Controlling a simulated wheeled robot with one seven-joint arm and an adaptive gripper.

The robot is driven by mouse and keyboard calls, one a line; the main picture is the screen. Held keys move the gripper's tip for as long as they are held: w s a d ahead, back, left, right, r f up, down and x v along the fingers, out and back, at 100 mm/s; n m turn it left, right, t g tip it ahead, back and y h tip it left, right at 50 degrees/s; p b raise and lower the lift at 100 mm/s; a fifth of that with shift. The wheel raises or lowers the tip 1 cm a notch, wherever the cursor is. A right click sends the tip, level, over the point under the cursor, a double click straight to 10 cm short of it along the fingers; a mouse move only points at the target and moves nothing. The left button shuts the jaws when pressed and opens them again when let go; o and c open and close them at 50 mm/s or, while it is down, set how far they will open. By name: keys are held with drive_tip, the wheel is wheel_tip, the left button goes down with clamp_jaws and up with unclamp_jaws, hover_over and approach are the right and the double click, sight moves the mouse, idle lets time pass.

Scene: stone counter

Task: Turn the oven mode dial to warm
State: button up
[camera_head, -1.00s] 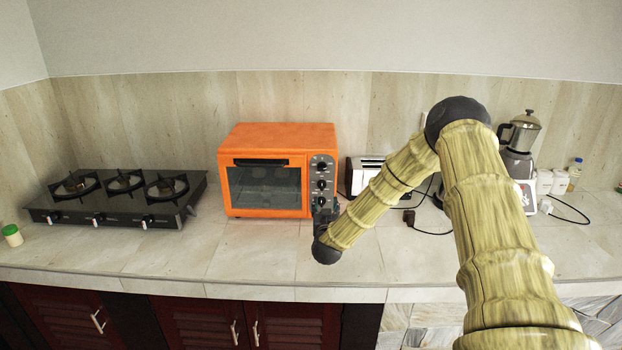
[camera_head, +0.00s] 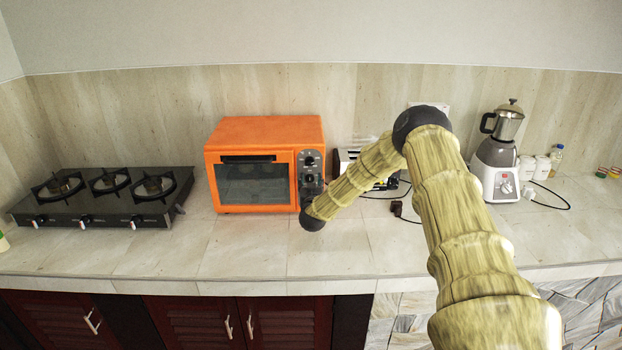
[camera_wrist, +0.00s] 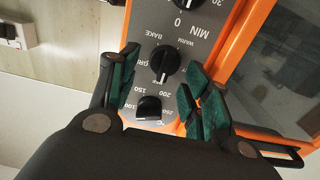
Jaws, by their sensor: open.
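The orange oven (camera_head: 262,128) stands on the counter, its dark dial panel on the right of its front. In the wrist view, the black mode dial (camera_wrist: 165,62) is in the panel's middle, by the words WARM and BAKE. A timer dial (camera_wrist: 190,3) is cut off at the top, and the temperature dial (camera_wrist: 149,106) is nearer my palm. My gripper (camera_wrist: 162,62) is open, with green-padded fingers on either side of the mode dial. I cannot tell whether they touch it. In the head view, my gripper (camera_head: 312,192) hides the panel's lower part.
A toaster (camera_head: 346,157) stands just right of the oven, partly behind my arm. The oven's door handle (camera_wrist: 268,143) is close to my right finger in the wrist view. A gas hob (camera_head: 105,195) is on the left, a blender (camera_head: 497,160) on the right. Counter in front is clear.

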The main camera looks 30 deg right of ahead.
drive_tip(key=shift+w+r, duration=0.15)
drive_tip(key=shift+w+d+f, duration=0.1)
drive_tip(key=shift+w+f, duration=0.2)
drive_tip(key=shift+w, duration=0.2)
drive_tip(key=shift+s+d+r, duration=0.1)
drive_tip(key=shift+s+r, duration=0.05)
drive_tip(key=shift+s, duration=0.05)
drive_tip(key=shift+c, duration=0.6)
drive_tip(key=c, duration=0.8)
